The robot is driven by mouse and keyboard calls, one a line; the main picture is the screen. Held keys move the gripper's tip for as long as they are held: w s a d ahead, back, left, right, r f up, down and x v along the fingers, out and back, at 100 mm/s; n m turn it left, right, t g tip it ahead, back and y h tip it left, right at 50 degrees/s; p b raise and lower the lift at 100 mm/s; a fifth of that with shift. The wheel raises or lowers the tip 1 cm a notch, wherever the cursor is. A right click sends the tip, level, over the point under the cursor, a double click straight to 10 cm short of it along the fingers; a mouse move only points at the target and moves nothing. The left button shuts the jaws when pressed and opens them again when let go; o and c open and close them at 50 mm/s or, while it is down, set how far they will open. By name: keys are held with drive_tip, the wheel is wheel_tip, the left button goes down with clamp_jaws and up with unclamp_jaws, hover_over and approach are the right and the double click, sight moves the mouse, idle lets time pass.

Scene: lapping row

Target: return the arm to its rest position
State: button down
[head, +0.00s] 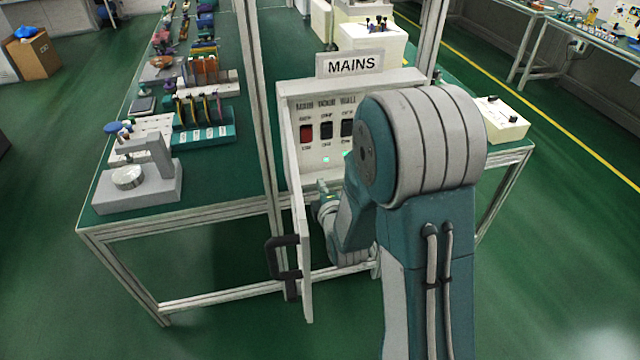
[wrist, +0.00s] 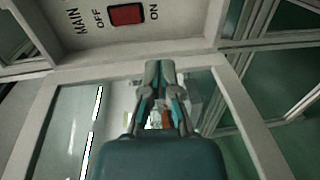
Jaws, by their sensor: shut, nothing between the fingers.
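My arm rises through the right half of the head view and bends down in front of the open MAINS cabinet (head: 308,92). My gripper (wrist: 160,68) shows in the wrist view with its fingertips together and nothing between them. It is just short of the panel with the red MAIN switch (wrist: 127,14); I cannot tell whether it touches anything. In the head view the wrist is low beside the open cabinet door (head: 300,230), and my arm hides part of the gripper. The red switch (head: 306,133) is left of two black switches (head: 326,130).
The door stands open towards me, with a dark handle (head: 284,268), close to the left of my wrist. A metal post (head: 268,120) stands left of the cabinet. The green bench (head: 225,170) holds a grey gauge stand (head: 155,180) and racks.

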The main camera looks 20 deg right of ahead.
drive_tip(key=shift+r, duration=0.1)
drive_tip(key=s+r+m+g, duration=0.6)
drive_tip(key=s+r+m, duration=0.3)
drive_tip(key=r, duration=0.1)
drive_tip(key=s+r+m+g, duration=0.2)
drive_tip(key=s+m, duration=0.2)
drive_tip(key=s, duration=0.5)
drive_tip(key=s+r+m+g, duration=0.2)
drive_tip(key=s+m, duration=0.3)
drive_tip(key=s, duration=0.5)
drive_tip(key=shift+a+r+g, duration=0.2)
drive_tip(key=shift+a+g, duration=0.05)
drive_tip(key=shift+g, duration=0.25)
